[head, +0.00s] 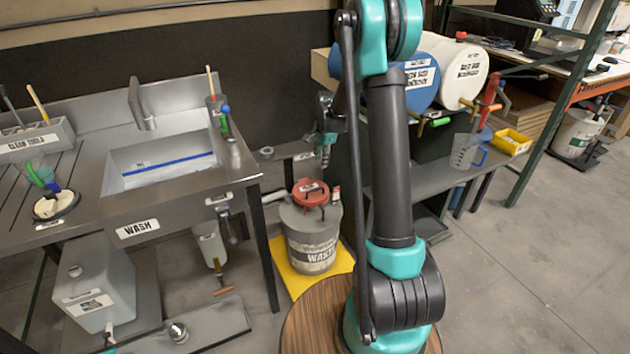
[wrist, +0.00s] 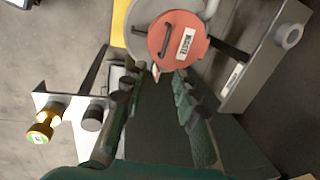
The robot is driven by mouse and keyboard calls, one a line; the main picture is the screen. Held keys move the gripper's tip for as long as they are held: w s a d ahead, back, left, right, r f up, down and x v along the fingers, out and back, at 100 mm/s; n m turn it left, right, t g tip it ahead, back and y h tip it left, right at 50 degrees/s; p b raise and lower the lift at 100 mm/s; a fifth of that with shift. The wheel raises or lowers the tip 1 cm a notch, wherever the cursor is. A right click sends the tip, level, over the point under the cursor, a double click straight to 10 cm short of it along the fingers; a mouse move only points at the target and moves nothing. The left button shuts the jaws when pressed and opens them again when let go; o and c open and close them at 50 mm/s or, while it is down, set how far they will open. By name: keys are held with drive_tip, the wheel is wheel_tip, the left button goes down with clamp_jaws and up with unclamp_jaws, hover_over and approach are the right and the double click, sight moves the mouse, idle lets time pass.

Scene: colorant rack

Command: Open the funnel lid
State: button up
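The red funnel lid (head: 310,192) lies on top of the grey waste can (head: 312,243) and looks shut. It has a pale label and black handle bars. In the wrist view the red lid (wrist: 178,46) is at the top centre, just beyond my fingertips, with its dark handle on its upper left. My gripper (head: 325,150) is above the can in the head view, partly beside my arm. In the wrist view my gripper (wrist: 157,75) has its two fingers apart with nothing between them. The tips appear close to the lid's near edge; I cannot tell whether they touch.
The can stands on a yellow mat (head: 293,282). A steel wash sink (head: 165,160) is at left, and a bench with blue and white drums (head: 462,75) is at right. Open floor is at right.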

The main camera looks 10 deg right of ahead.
drive_tip(key=w+f, duration=0.1)
drive_tip(key=w, duration=0.1)
hover_over(316, 197)
wheel_tip(316, 197, down, 17)
drive_tip(key=shift+r, duration=0.1)
idle(0.4)
clamp_jaws()
idle(0.3)
